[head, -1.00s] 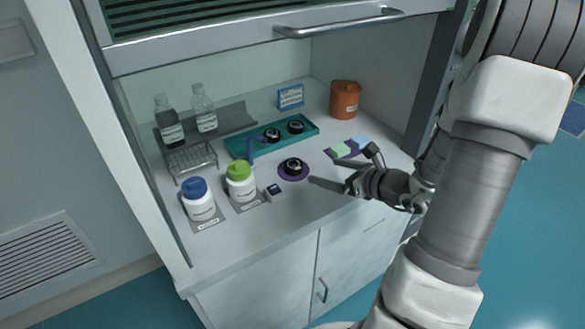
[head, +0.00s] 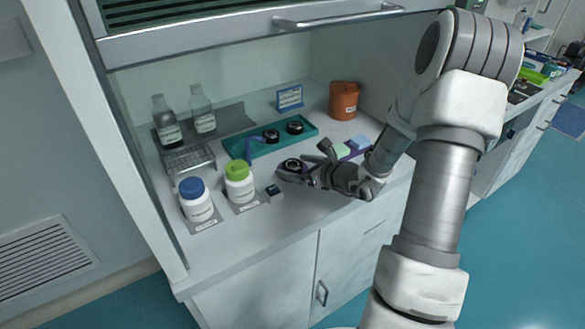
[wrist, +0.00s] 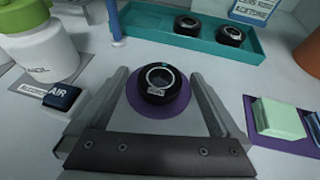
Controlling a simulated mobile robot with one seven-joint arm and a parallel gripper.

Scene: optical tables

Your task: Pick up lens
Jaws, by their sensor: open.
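A lens in a black ring mount (wrist: 160,83) sits on a round purple mat (wrist: 158,108) on the bench. In the head view the lens (head: 292,165) is just beyond my gripper's fingertips and partly hidden by them. My gripper (wrist: 161,92) is open, with one finger to each side of the lens in the wrist view. I cannot tell whether a finger touches it. Two similar black ring-mounted lenses, one at left (head: 271,136) and one at right (head: 295,127), stand in a teal tray (head: 240,147) behind.
A small dark-blue-topped block (head: 274,192) and white bottles with green (head: 238,168) and blue (head: 192,187) caps stand left. Green and blue blocks on a purple mat (wrist: 257,108) lie right. An orange container (head: 344,100) stands at the back. The hood sash (head: 250,30) hangs above.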

